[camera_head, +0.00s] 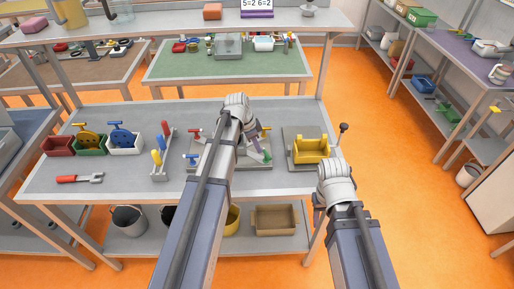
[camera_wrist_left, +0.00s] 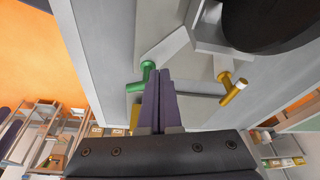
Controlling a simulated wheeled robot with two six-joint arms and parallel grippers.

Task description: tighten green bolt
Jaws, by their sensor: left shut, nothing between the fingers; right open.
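The green bolt (camera_wrist_left: 144,77), a T-shaped piece with a bar across its head, shows in the left wrist view just left of my left fingertips. My left gripper (camera_wrist_left: 159,74) has its purple fingers shut with nothing between them. They are beside the green bolt's bar; I cannot tell whether they touch. A yellow bolt (camera_wrist_left: 232,90) sits to the right on the same grey fixture. In the head view, my left arm hides much of the fixture, where a red bolt (camera_head: 194,132) shows at its left. My right gripper (camera_head: 319,199) is open, near the bench's right edge.
A yellow bin (camera_head: 311,150) sits on a grey base at the bench's right, by a dark-knobbed lever (camera_head: 343,128).

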